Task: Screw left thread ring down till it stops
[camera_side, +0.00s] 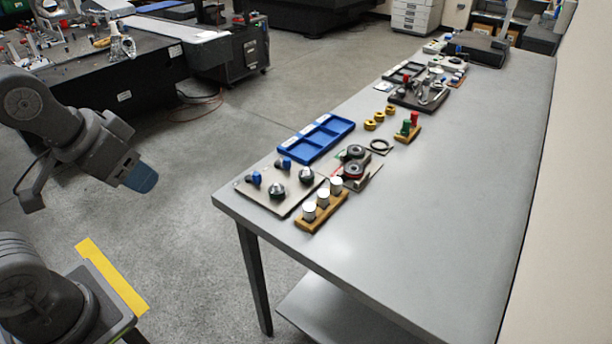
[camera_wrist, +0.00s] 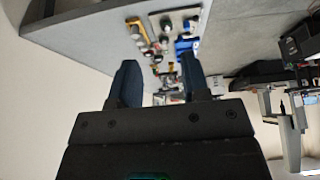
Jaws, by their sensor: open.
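My gripper (camera_side: 141,178) hangs in the air left of the table, well away from everything on it. In the wrist view my gripper (camera_wrist: 160,82) is open, its two dark blue fingers apart with nothing held. A grey plate (camera_side: 264,201) lies at the table's near left corner. On it stand two dark round knob-like parts, one at left (camera_side: 277,190) and one at right (camera_side: 306,175), plus two blue-topped pieces (camera_side: 253,178). The dark parts look like thread rings on posts, but they are too small to tell the threads or how far down they sit.
A wooden block (camera_side: 322,212) with white cylinders stands just right of the plate. A blue tray (camera_side: 316,138) lies behind it. Dark and red round gauges (camera_side: 354,169) stand close by. The table's right side (camera_side: 440,200) is clear.

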